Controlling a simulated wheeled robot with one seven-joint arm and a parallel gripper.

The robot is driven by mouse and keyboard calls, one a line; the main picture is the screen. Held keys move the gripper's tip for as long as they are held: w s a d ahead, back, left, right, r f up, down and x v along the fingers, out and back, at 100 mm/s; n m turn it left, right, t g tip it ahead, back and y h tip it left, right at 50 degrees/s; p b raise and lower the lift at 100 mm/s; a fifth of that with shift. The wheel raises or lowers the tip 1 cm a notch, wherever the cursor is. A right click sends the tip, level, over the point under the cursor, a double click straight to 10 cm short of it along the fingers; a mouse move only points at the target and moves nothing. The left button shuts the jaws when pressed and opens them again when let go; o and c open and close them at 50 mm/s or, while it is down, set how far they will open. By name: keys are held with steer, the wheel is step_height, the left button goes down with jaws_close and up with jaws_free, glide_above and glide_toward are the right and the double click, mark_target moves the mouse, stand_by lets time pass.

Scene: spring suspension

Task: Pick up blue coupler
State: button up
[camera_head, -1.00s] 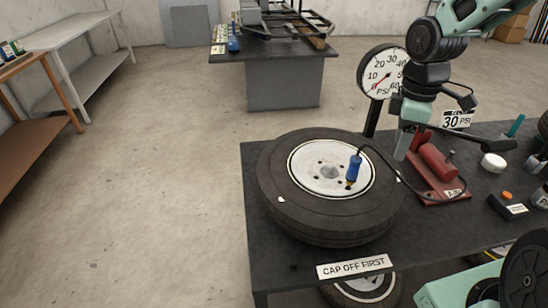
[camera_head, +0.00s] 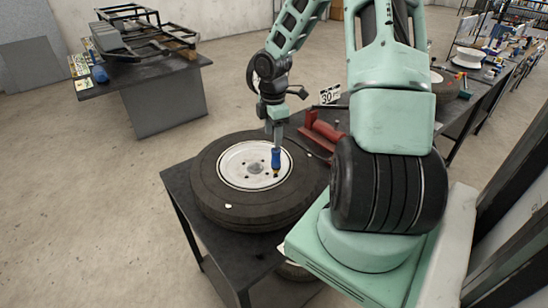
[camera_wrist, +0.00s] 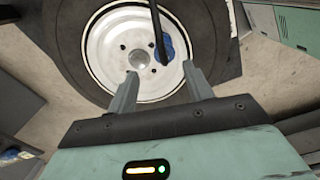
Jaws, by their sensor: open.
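The blue coupler (camera_head: 275,159) stands upright on the white wheel hub, with its lower end at the rim's right part. In the wrist view the blue coupler (camera_wrist: 166,48) shows beyond the fingers, nearer the right finger, with a dark hose running over it. My gripper (camera_head: 275,136) is just above the coupler in the head view. In the wrist view my gripper (camera_wrist: 160,78) is open, its two grey fingers apart over the wheel, with nothing visibly held between them. Whether the fingers touch the coupler cannot be told.
The tire (camera_head: 222,203) lies flat on the dark workbench (camera_head: 178,181). A red pump (camera_head: 322,131) and a 30 PSI sign (camera_head: 330,94) are behind it to the right. My arm covers much of the bench. Another table (camera_head: 165,105) with a metal frame stands at the back left.

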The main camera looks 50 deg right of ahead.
mark_target(273, 149)
step_height(273, 149, down, 4)
steer(key=shift+r, duration=0.25)
steer(key=shift+s+f+p, duration=0.15)
steer(key=shift+f+p, duration=0.1)
steer(key=shift+f, duration=0.65)
steer(key=shift+s+f+p, duration=0.2)
steer(key=shift+f+p, duration=0.1)
steer(key=shift+f, duration=0.65)
steer(key=shift+s+f+p, duration=0.15)
steer(key=shift+f+p, duration=0.1)
steer(key=shift+f, duration=0.65)
jaws_close()
